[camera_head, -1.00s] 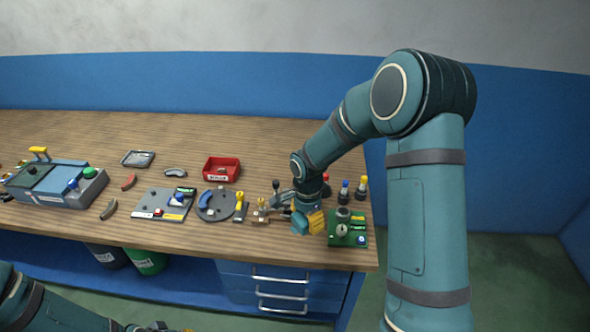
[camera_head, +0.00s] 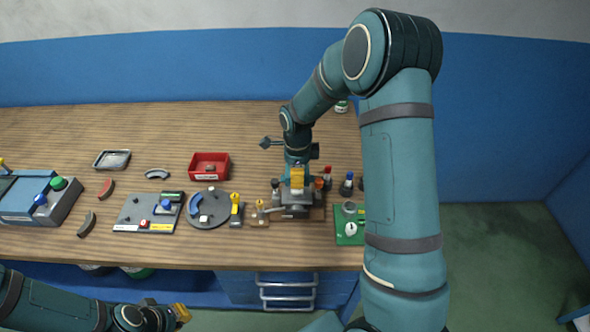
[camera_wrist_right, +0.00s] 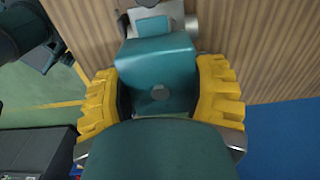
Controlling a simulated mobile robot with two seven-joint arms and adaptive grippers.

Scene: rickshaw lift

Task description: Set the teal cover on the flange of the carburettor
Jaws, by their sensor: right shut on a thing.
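My right gripper (camera_head: 297,181) is over the grey carburettor (camera_head: 296,209) near the bench's front right. In the right wrist view its yellow fingers (camera_wrist_right: 160,95) are shut on both sides of the teal cover (camera_wrist_right: 155,65), a rounded block. Grey metal of the carburettor (camera_wrist_right: 170,10) shows just beyond the cover. The flange is mostly hidden, and I cannot tell whether the cover touches it. In the head view the gripper hides the cover. My left gripper (camera_head: 172,316) is low in front of the bench, away from these parts; its jaw opening is unclear.
A green board (camera_head: 348,236) with a round part is close on the right, partly behind my arm. A yellow-and-black upright part (camera_head: 236,211) and a grey disc (camera_head: 207,222) are to the left. A red bin (camera_head: 209,166) stands behind. The rear bench is mostly clear.

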